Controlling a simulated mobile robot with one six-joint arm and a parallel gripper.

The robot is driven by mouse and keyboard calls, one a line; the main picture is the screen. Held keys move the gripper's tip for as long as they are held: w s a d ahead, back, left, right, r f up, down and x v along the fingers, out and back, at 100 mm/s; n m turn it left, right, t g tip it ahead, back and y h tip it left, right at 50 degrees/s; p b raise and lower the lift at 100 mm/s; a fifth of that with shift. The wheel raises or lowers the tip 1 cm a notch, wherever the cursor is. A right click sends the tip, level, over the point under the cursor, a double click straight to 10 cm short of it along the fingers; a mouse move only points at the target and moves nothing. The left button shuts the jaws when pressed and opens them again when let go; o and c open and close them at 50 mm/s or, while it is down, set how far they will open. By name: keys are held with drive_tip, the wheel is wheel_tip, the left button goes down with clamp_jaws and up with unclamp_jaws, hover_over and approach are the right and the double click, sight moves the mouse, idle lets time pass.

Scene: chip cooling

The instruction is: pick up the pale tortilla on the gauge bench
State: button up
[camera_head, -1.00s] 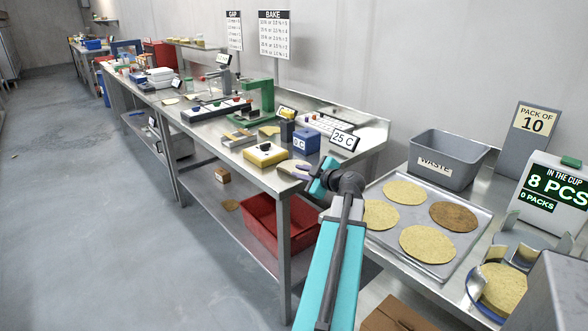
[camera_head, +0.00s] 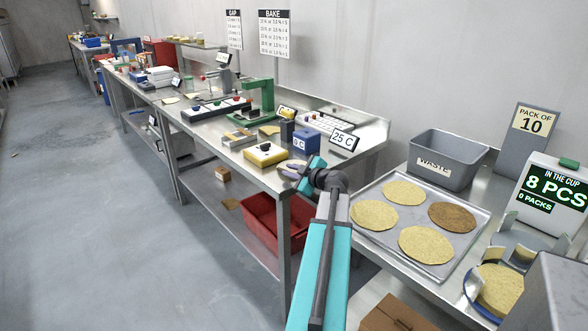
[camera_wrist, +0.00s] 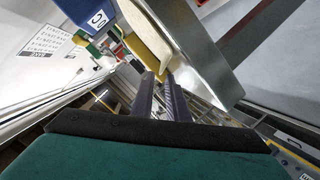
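The pale tortilla (camera_head: 287,173) lies at the near end of the gauge bench (camera_head: 268,181), beside the bench edge. In the wrist view the tortilla (camera_wrist: 148,48) shows at a steep slant, with its near edge at my fingertips. My gripper (camera_head: 303,168) is at the bench end, close against the tortilla, and partly hides it in the head view. In the wrist view my gripper (camera_wrist: 159,77) has its two dark fingers apart, with a gap between them and the tortilla's edge at the mouth of that gap. I cannot tell whether the fingers touch it.
A yellow box (camera_head: 265,154), a blue block (camera_head: 306,140) and a "25 C" sign (camera_head: 343,139) stand close by on the bench. A tray (camera_head: 456,257) with several tortillas and a grey waste bin (camera_head: 445,160) are to the right. A red bin (camera_head: 262,222) sits below.

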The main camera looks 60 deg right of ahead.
sight(286, 177)
drive_tip(key=shift+p+x, duration=0.4)
drive_tip(key=shift+x, duration=1.35)
clamp_jaws()
drive_tip(key=shift+r, duration=0.2)
drive_tip(key=shift+r+b, duration=0.55)
drive_tip(key=shift+r, duration=0.9)
drive_tip(key=s+a+r+b, duration=0.1)
drive_tip(key=s+a+b, duration=0.5)
drive_tip(key=s+a, duration=0.3)
drive_tip(key=shift+d+v, duration=0.3)
drive_tip(key=shift+v, duration=1.55)
drive_tip(key=shift+s+f, duration=0.2)
